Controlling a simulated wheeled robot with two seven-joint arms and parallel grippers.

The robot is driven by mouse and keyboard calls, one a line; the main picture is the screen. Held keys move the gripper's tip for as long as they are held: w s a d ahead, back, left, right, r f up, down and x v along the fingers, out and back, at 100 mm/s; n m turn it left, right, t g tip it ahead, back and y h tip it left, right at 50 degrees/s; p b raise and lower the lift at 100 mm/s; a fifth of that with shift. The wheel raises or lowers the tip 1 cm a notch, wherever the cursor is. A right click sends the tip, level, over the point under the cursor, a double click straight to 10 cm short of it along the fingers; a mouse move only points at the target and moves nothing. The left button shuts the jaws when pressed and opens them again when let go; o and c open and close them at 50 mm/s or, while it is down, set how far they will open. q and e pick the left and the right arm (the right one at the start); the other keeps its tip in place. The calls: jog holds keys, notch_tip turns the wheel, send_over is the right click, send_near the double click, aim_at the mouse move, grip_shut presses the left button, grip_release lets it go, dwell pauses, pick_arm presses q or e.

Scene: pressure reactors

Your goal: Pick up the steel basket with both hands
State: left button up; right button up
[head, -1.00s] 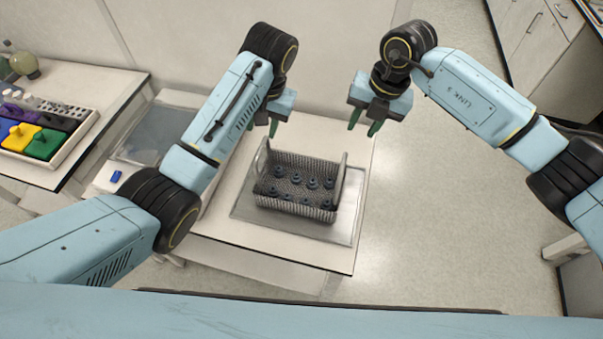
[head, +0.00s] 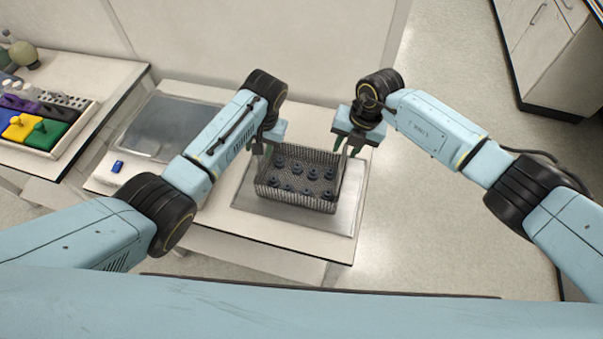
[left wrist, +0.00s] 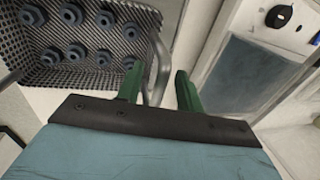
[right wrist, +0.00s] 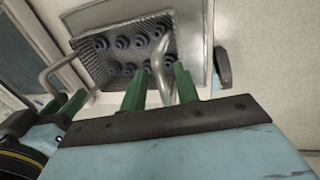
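The steel basket (head: 290,198) is a mesh box holding several dark round parts, and stands on a flat metal plate (head: 325,221) on a table. Its two loop handles rise at its left and right ends. My left gripper (head: 264,149) is at the left end, fingers open; the left wrist view shows the handle (left wrist: 160,70) between the two green fingers. My right gripper (head: 357,150) is at the right end, fingers open; the right wrist view shows the other handle (right wrist: 159,62) between its fingers. I see no finger closed on a handle.
A device with a flat dark top (head: 165,127) and a blue item (head: 117,166) stand left of the basket. A side table at far left holds a tray of coloured blocks (head: 45,134). Open floor lies right of the table.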

pick_arm(q)
jog(key=shift+a+f, duration=0.1)
jog(key=shift+f, duration=0.6)
pick_arm(e)
jog(key=shift+a+f, duration=0.1)
jog(key=shift+f, duration=0.65)
pick_arm(q)
jog(key=shift+c, duration=0.3)
pick_arm(e)
jog(key=shift+c, duration=0.2)
pick_arm(q)
jog(key=c, duration=0.7)
pick_arm(e)
grip_shut()
pick_arm(q)
grip_shut()
jog(key=shift+r, duration=0.1)
pick_arm(e)
jog(key=shift+w+r, duration=0.1)
